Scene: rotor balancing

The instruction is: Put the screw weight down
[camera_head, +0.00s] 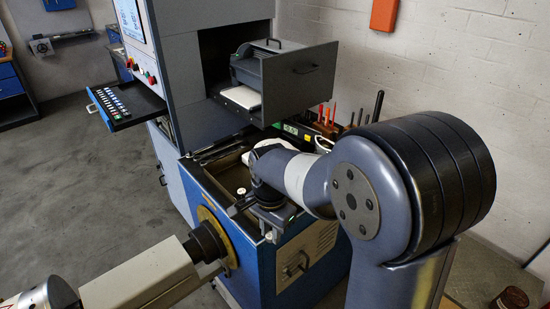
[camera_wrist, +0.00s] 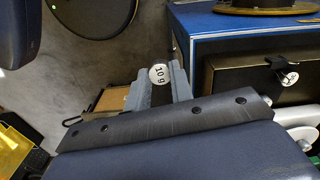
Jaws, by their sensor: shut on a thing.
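My gripper (camera_wrist: 157,88) is shut on a screw weight (camera_wrist: 159,74), a small round white piece marked "10 g" held between the grey fingertips in the wrist view. A second small white round piece (camera_wrist: 288,78) with markings lies in the dark tray (camera_wrist: 232,84) at the right of that view. In the head view my gripper (camera_head: 240,207) is above the front part of the blue cabinet.
The blue cabinet (camera_head: 284,262) carries a yellow-brass disc (camera_head: 228,242) on its near side. An open grey drawer (camera_head: 300,80) juts out behind. Upright tools (camera_head: 326,115) stand near the wall. Open floor (camera_head: 80,175) lies to the left.

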